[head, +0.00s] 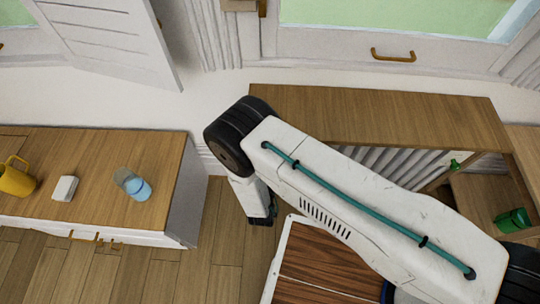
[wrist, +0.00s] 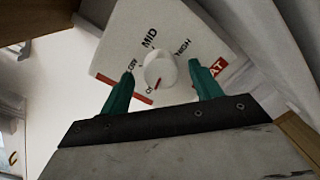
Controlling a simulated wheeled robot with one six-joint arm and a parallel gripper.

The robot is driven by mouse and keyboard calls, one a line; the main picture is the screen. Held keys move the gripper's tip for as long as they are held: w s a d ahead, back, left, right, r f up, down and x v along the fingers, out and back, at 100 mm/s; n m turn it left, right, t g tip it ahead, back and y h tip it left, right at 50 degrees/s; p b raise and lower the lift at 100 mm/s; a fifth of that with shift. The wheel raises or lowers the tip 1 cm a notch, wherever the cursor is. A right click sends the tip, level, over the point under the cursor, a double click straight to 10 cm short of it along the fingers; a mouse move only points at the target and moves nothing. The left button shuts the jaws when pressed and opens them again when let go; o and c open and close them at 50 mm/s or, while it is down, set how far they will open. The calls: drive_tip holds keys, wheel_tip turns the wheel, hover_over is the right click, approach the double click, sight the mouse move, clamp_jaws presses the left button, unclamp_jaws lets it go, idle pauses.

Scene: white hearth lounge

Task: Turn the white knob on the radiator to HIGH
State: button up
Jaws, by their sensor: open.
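In the wrist view, the white round knob (wrist: 160,71) sits on a white dial plate (wrist: 180,22). A small red mark shows on the knob's lower edge, toward that lettering. My gripper (wrist: 160,69) is open, its green fingers on either side of the knob in the picture, with visible gaps. Depth to the knob is hard to tell. In the head view, the ribbed radiator (head: 312,146) is partly hidden by my arm; the knob is not visible there.
A wooden shelf (head: 400,112) runs above the radiator. A green cup (head: 513,221) stands on wood at right. Floor shows between cabinet and arm.

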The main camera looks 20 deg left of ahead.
drive_tip(key=shift+w+a, duration=0.1)
drive_tip(key=shift+w, duration=0.45)
drive_tip(key=c, duration=1)
